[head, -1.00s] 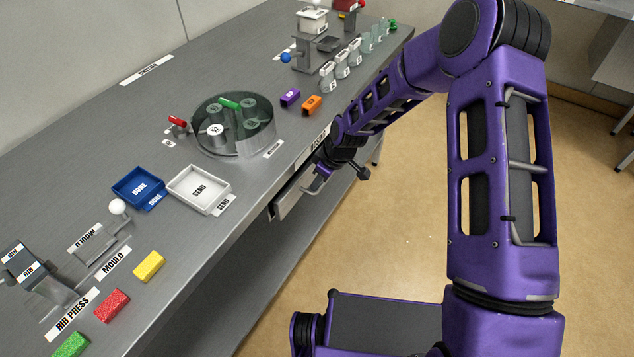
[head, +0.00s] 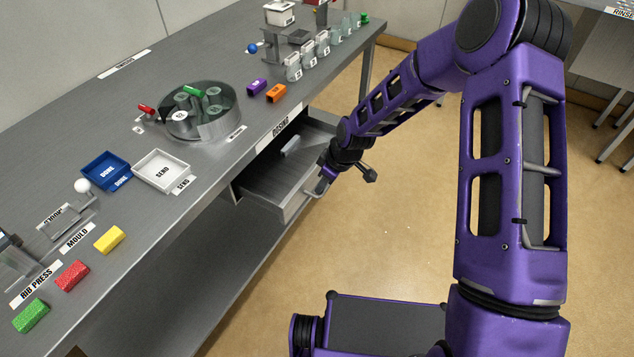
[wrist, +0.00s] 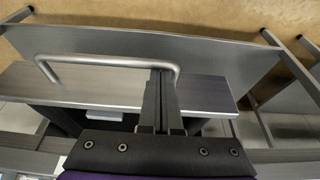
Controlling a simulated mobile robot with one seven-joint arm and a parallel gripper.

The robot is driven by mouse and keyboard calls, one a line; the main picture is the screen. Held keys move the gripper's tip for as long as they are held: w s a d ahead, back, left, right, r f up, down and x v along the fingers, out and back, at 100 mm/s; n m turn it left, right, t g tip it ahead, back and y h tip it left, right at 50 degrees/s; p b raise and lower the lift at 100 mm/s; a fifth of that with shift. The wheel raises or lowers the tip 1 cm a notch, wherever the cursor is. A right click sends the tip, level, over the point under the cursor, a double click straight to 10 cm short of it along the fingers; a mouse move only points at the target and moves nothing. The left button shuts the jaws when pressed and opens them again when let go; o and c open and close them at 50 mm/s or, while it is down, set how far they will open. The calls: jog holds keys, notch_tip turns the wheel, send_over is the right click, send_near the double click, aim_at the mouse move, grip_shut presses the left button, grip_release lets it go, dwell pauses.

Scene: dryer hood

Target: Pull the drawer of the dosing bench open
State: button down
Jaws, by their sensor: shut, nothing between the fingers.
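The grey metal drawer (head: 262,190) of the dosing bench stands pulled out below the label DOSING (head: 280,131), and its inside shows. Its bar handle (head: 316,190) is on the front panel, and it also shows in the wrist view (wrist: 100,60). My gripper (head: 325,178) is at the handle. In the wrist view my fingers (wrist: 160,105) are shut together, with nothing seen between them, and overlap the handle's right end. I cannot tell whether they touch the bar or sit behind it.
A small pale block (head: 290,146) lies in the drawer. The floor (head: 400,230) beside the bench is clear.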

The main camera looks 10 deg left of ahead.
jog(key=s+d+p, duration=0.1)
jog(key=s+d, duration=0.2)
jog(key=d, duration=0.4)
dwell(0.4)
jog(key=shift+r, duration=0.1)
